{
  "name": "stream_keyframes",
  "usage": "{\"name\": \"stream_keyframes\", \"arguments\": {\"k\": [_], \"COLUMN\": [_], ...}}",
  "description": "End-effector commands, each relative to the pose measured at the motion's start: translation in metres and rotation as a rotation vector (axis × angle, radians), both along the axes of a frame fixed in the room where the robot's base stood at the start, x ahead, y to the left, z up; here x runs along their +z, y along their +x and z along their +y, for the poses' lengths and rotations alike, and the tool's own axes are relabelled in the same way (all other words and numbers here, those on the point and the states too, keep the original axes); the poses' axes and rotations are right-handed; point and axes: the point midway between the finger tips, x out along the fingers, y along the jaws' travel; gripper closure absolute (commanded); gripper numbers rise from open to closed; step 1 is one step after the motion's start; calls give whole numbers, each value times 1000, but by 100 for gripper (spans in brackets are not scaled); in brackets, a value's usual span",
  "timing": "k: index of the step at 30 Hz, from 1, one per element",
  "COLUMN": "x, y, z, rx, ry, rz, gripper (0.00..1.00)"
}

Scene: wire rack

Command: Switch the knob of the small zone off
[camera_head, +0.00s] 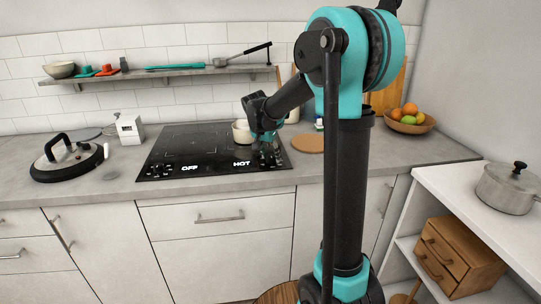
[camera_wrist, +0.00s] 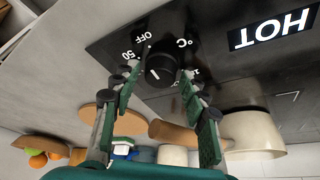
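The black cooktop (camera_head: 185,145) lies in the counter, with "OFF" lit on its left and "HOT" lit on its right; the "HOT" sign (camera_wrist: 272,29) is upside down in the wrist view. A round black knob (camera_wrist: 161,69) with a white pointer mark sits beside the scale reading "OFF", "50" and "°C". My gripper (camera_wrist: 160,83) is open, one finger on each side of this knob; contact cannot be told. In the head view my gripper (camera_head: 268,143) is over the cooktop's right end and hides part of the controls.
A cream pot (camera_head: 241,132) stands on the cooktop close to my gripper; it also shows in the wrist view (camera_wrist: 255,130). A round wooden board (camera_head: 308,143) lies right of the cooktop. A lidded pan (camera_head: 66,163) and a white box (camera_head: 130,129) stand left.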

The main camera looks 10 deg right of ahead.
Motion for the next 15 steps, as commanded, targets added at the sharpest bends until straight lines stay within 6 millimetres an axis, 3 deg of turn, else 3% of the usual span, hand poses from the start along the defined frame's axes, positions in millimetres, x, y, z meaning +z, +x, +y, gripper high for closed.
{"name": "stream_keyframes", "arguments": {"k": [10,15], "x": [1,16], "y": [0,-5], "z": [0,4], "rx": [1,2], "ry": [-1,-1], "rz": [-1,0], "gripper": [47,47]}}
